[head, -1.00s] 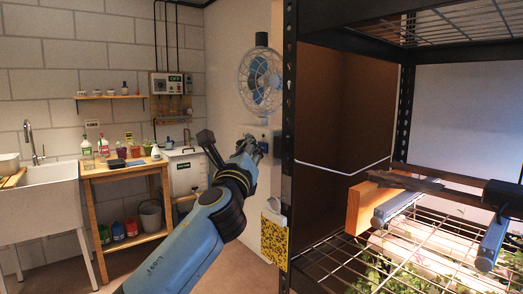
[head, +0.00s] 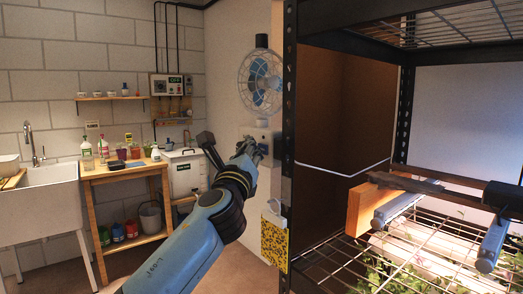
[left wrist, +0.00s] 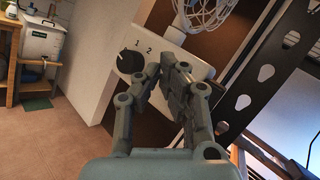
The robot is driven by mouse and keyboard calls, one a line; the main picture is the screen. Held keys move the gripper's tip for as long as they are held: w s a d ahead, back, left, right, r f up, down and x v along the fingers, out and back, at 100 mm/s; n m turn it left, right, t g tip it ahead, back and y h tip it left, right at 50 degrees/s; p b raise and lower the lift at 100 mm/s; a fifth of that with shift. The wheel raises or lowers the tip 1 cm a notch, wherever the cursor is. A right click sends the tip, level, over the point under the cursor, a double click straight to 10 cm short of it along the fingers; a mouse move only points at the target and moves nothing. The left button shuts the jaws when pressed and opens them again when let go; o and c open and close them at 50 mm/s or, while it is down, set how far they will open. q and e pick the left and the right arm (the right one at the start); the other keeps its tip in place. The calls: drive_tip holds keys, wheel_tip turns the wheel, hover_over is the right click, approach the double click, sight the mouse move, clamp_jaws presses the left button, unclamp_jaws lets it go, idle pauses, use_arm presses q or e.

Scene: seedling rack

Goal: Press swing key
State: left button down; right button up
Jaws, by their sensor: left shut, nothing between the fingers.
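A pale control box (head: 263,133) is on the wall below the blue-bladed fan (head: 262,82). In the left wrist view the box (left wrist: 143,34) shows a black round knob (left wrist: 130,61) and the marks 1 and 2. My left gripper (head: 257,149) is shut and empty, with its fingertips (left wrist: 168,66) in front of the box, to the right of the knob. The fingers hide part of the box face there. I cannot see the swing key itself, nor tell whether the tips touch the box. My right gripper is not in view.
A black perforated rack post (head: 288,120) stands close to the right of the box. A yellow patterned card (head: 274,243) hangs below. Wire shelves with plants fill the right side. A sink (head: 40,200) and a wooden bench (head: 128,172) stand at the left.

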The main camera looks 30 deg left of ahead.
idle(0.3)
use_arm(q)
drive_tip(key=shift+w+d, duration=0.2)
drive_tip(key=shift+w, duration=0.25)
drive_tip(key=shift+w, duration=0.1)
idle(0.3)
drive_tip(key=shift+s+a, duration=0.2)
drive_tip(key=shift+s, duration=0.4)
